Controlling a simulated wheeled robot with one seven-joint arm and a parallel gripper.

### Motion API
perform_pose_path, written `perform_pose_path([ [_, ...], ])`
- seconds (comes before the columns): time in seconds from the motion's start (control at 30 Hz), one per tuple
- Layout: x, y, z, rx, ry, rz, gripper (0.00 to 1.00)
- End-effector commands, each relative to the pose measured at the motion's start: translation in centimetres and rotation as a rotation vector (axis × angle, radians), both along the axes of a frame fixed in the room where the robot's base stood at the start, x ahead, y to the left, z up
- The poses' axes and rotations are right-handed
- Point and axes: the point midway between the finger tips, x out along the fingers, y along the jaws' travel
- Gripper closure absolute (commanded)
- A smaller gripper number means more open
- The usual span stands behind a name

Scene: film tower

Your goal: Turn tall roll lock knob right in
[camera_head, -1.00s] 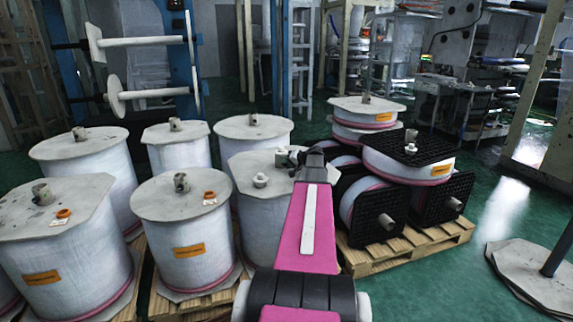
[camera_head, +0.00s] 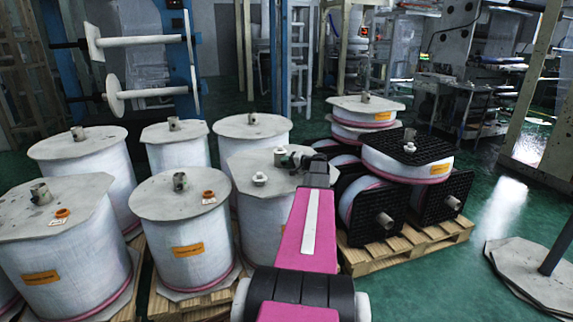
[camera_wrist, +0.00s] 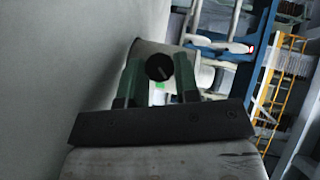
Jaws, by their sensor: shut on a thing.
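In the wrist view, a round dark knob (camera_wrist: 159,67) with a pale line across its face sits on a light core piece (camera_wrist: 150,48). A small green mark shows just below the knob. The two green fingers of my gripper (camera_wrist: 159,76) stand either side of the knob and are shut on it. In the head view, my gripper (camera_head: 289,159) is at the top of a tall white roll (camera_head: 262,218) with a grey eight-sided lid (camera_head: 246,166). My wrist hides part of that lid, and the knob is too small to make out there.
A white cap (camera_head: 259,178) stands on the same lid, left of my gripper. Several other wrapped rolls (camera_head: 182,235) stand close on the left. Rolls with black end plates (camera_head: 374,210) lie on a pallet (camera_head: 367,260) to the right.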

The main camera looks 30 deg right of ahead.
Motion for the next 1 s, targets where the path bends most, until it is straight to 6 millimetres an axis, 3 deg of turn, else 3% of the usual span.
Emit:
perform_pose_path([
  [0.17, 0.0, -0.1, 0.0, -0.001, 0.000, -0.001, 0.94],
  [0.2, 0.0, -0.1, 0.0, -0.001, 0.001, -0.001, 0.58],
  [0.23, 0.0, -0.1, 0.0, -0.001, 0.001, -0.001, 0.48],
  [0.27, 0.0, -0.1, 0.0, -0.001, 0.001, -0.001, 0.46],
  [0.63, -0.6, -0.3, 0.1, -0.002, 0.001, -0.001, 0.46],
  [1.0, -6.0, -3.4, 1.6, -0.001, 0.001, -0.003, 0.46],
])
